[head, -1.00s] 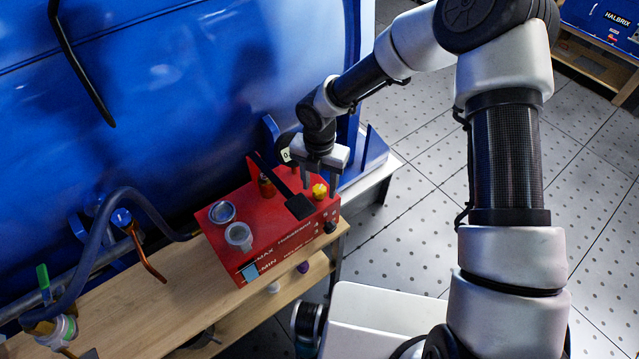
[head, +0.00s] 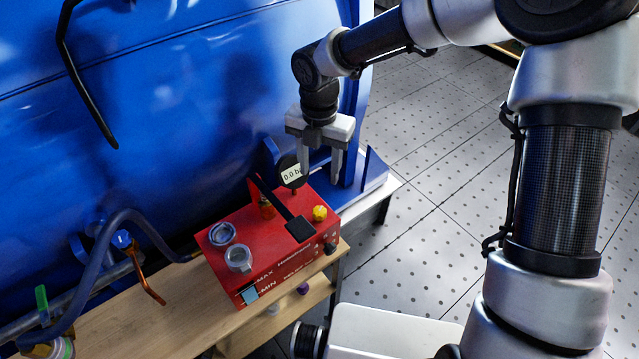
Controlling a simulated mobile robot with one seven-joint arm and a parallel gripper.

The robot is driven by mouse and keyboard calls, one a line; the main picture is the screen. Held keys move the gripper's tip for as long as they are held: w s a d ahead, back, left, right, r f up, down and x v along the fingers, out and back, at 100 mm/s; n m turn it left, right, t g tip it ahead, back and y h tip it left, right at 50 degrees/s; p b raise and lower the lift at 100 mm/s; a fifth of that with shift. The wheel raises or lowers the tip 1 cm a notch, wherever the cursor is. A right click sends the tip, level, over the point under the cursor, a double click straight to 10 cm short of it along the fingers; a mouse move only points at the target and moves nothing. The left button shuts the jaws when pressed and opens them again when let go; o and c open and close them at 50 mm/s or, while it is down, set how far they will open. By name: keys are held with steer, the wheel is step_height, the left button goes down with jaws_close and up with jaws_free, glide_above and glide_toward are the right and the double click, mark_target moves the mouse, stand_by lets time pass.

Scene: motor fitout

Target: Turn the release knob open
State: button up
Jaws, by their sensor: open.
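A red hydraulic pump box (head: 225,262) stands on a wooden bench. A yellow knob (head: 319,213) sits on its top near the right end; a dark round knob (head: 330,247) is on its front face at the right. I cannot tell from their look which is the release knob or how far either is turned. My gripper (head: 320,178) points down with its two fingers apart and empty. It is above and behind the yellow knob, clear of it. A round gauge (head: 291,173) reading 0.0 stands just left of the fingers, its unit partly cut off.
A large blue machine (head: 200,90) fills the back left. An orange-handled valve (head: 145,270) hangs left. Open tiled floor (head: 430,170) lies right.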

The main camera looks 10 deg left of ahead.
steer(key=shift+r, duration=1.35)
